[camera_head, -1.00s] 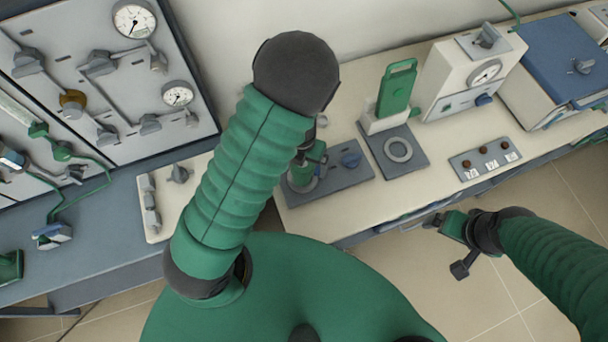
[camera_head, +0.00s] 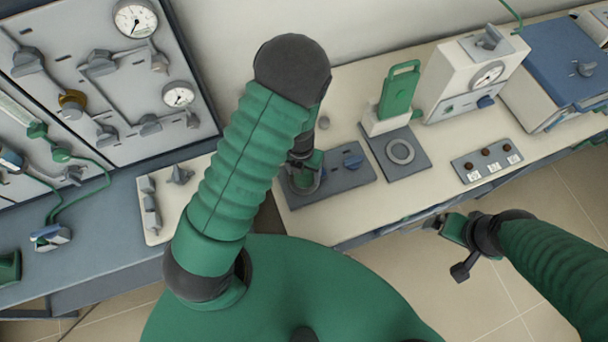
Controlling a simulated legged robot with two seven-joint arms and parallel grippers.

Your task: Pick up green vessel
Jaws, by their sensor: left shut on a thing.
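The green vessel (camera_head: 300,184) sits at the grey plate (camera_head: 345,180) on the cream bench. Only part of it shows, below and beside my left gripper. My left gripper (camera_head: 303,171) points down over the plate and is shut on the vessel. My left arm crosses in front and hides part of the gripper and the plate's left side. I cannot tell if the vessel is clear of the plate. My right gripper (camera_head: 447,226) hangs off the bench's front edge, over the floor, away from the vessel. Its jaw state is not clear.
On the bench, a green handled piece (camera_head: 399,90) stands in a white block, behind a grey plate with a ring (camera_head: 401,151). A gauge box (camera_head: 459,84), a button panel (camera_head: 486,161) and a blue-topped furnace (camera_head: 562,58) are farther right. A valve panel (camera_head: 100,70) stands left.

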